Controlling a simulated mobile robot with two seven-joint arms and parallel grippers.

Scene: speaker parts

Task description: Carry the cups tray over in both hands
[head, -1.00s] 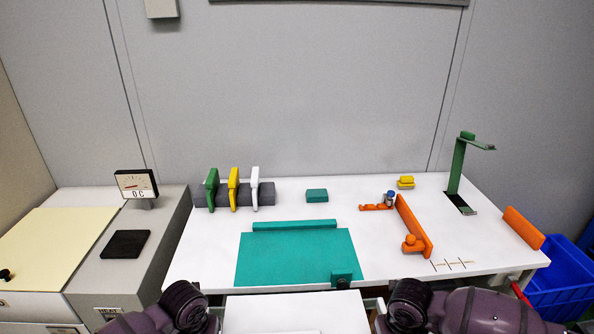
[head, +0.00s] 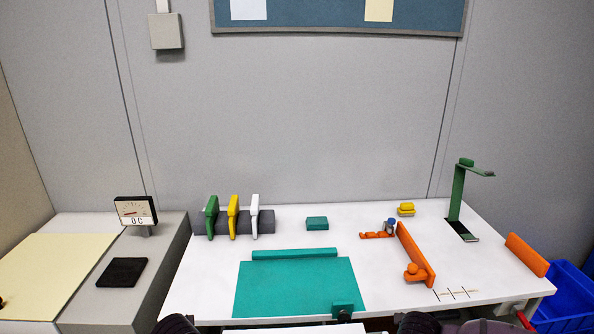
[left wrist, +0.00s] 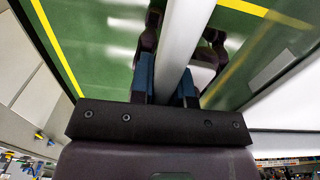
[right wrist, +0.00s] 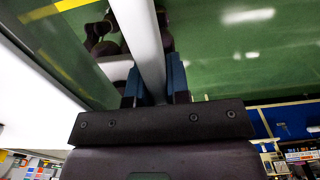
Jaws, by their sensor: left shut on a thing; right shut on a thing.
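The tray shows as a pale grey-white rim between the fingers in the left wrist view (left wrist: 186,35) and in the right wrist view (right wrist: 140,35). My left gripper (left wrist: 168,82) is shut on the rim at one side. My right gripper (right wrist: 156,84) is shut on the rim at the other side. In the head view only a pale strip of the tray (head: 300,329) shows at the bottom edge, between the dark tops of my arms. The tray's inside and any cups are out of sight.
A white table (head: 200,290) lies ahead, with a teal mat (head: 295,285) near its front edge. Orange rails (head: 415,255), a green stand (head: 457,195) and a grey rack (head: 263,221) stand on it. A blue bin (head: 565,295) is at right, a grey cabinet (head: 165,255) at left.

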